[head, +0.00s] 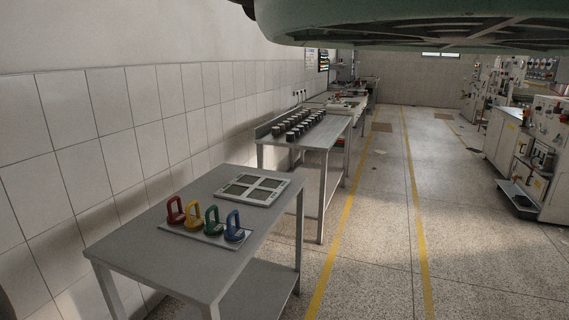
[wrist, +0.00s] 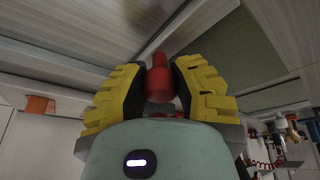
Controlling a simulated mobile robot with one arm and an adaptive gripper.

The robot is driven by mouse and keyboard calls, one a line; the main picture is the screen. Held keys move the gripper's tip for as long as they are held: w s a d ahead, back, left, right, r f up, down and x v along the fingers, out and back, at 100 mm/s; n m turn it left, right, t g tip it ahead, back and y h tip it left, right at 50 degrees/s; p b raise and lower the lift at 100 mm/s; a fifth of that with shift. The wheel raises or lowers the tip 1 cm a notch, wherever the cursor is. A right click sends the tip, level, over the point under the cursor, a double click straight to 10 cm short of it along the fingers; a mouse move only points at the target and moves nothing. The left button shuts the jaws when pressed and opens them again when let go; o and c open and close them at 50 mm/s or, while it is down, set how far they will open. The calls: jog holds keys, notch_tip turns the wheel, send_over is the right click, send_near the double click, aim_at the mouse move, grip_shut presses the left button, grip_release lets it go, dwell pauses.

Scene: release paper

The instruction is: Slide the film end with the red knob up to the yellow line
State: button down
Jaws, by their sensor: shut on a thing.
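In the wrist view, the red knob (wrist: 159,84) stands between the two yellow-padded fingers of my gripper (wrist: 161,72), which is shut on it. The knob has a narrower top and a wider round lower part. Its top meets a pale bar or rail. A flat grey-green panel (wrist: 225,48) lies beyond, on the upper right; I cannot tell whether it is the film. No yellow line can be made out near the knob. The head view does not show my gripper or the knob.
In the head view, a metal table (head: 150,248) holds coloured handles and a framed panel (head: 253,188).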

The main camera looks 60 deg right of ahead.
dwell(0.4)
jog(key=c, duration=0.7)
grip_release()
jog(key=shift+c, duration=0.2)
jog(key=shift+r, duration=0.1)
